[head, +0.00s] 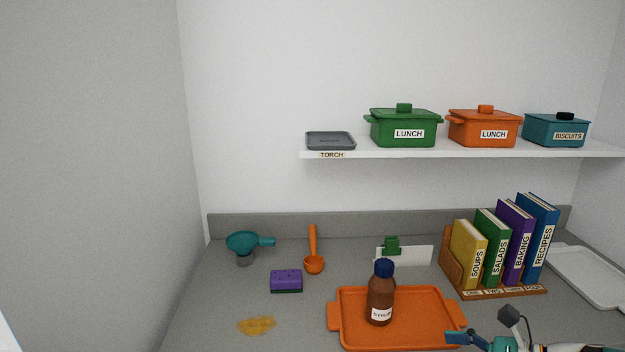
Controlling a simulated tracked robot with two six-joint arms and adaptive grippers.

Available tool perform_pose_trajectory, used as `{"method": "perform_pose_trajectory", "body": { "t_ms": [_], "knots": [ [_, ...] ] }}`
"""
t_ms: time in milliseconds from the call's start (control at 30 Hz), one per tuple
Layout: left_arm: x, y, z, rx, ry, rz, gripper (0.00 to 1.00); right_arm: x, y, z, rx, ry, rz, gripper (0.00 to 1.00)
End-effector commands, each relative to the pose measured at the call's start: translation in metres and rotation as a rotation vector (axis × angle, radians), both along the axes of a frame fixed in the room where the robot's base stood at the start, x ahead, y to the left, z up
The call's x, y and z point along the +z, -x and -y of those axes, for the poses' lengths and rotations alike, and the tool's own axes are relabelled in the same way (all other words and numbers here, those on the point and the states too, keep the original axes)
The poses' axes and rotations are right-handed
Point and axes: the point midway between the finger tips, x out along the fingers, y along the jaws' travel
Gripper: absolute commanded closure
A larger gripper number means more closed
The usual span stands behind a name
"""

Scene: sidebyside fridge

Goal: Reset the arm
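My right gripper (462,341) shows at the bottom right edge, with teal and dark parts pointing left. It is near the right end of the orange tray (345,316), and I cannot tell if they touch. Most of the gripper is cut off by the frame, so I cannot see whether it is open or shut. Nothing is visible in it. My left gripper is not in view.
A brown syrup bottle (380,300) stands upright on the tray. A book rack (505,293) stands behind my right gripper, a white tray (590,276) at right. A purple sponge (286,280) and yellow spill (257,325) lie left. A shelf (450,152) runs above.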

Motion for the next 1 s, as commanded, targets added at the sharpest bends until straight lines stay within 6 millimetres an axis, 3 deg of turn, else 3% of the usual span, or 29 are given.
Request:
{"method": "perform_pose_trajectory", "body": {
  "t_ms": [267, 433, 533, 667, 767, 900, 1000],
  "knots": [
    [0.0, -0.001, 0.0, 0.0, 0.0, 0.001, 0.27, -0.047, 0.012, -0.052, 0.124, -0.045, -0.112, 0.12],
    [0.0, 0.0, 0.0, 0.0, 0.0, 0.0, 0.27, -0.09, 0.036, -0.084, 0.222, -0.02, -0.206, 0.12],
    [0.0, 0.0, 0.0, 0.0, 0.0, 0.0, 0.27, -0.126, 0.059, -0.104, 0.301, 0.033, -0.261, 0.12],
    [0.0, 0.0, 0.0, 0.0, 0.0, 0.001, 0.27, -0.19, 0.108, -0.13, 0.47, 0.17, -0.309, 0.12],
    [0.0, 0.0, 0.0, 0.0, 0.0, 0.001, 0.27, -0.244, 0.162, -0.142, 0.672, 0.331, -0.282, 0.12],
    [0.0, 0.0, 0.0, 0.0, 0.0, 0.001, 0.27, -0.312, 0.235, -0.138, 1.05, 0.587, -0.059, 0.12],
    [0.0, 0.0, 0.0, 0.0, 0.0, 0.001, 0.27, -0.338, 0.255, -0.13, 1.269, 0.731, 0.208, 0.12]
  ]
}}
